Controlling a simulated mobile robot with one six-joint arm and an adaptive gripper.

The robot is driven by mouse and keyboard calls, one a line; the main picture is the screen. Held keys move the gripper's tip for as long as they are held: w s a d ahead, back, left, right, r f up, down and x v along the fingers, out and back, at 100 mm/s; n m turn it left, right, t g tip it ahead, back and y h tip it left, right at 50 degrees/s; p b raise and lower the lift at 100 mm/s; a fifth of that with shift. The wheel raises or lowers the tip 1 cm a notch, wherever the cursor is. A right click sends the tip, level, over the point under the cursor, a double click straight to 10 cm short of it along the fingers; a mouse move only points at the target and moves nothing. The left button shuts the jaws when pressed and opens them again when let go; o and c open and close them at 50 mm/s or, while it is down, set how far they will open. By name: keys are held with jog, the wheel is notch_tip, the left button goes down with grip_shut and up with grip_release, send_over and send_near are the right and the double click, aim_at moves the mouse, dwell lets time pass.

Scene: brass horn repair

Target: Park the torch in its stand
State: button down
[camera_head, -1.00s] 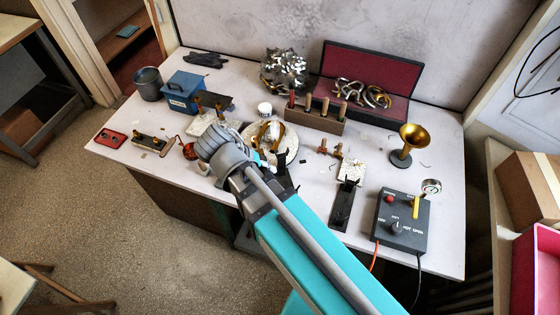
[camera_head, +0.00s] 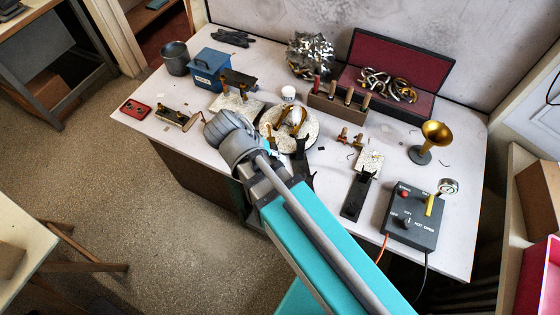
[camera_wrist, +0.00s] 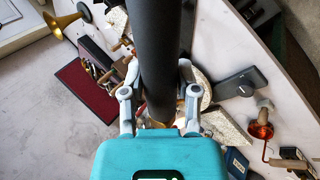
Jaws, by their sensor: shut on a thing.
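In the wrist view my gripper (camera_wrist: 158,103) has its two grey fingers closed on either side of a thick dark cylinder (camera_wrist: 155,45), which looks like the torch's body. The cylinder runs out of the top of the picture and hides much of the bench behind it. I cannot tell for sure which bench item is the torch's stand. A black bracket with a pale speckled pad (camera_head: 355,195) lies right of my arm, and a round speckled disc (camera_head: 308,132) lies behind it.
On the bench are a control box (camera_head: 411,222), a brass bell on a base (camera_head: 435,134), a tool block (camera_head: 336,106), a red-lined case (camera_head: 405,62), a blue box (camera_head: 211,70) and a grey cup (camera_head: 175,58). The bench's front-left edge is near my wrist.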

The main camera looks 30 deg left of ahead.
notch_tip(320, 180, down, 4)
jog(key=b, duration=0.4)
jog(key=shift+f, duration=0.2)
jog(key=shift+d, duration=0.1)
dwell(0.5)
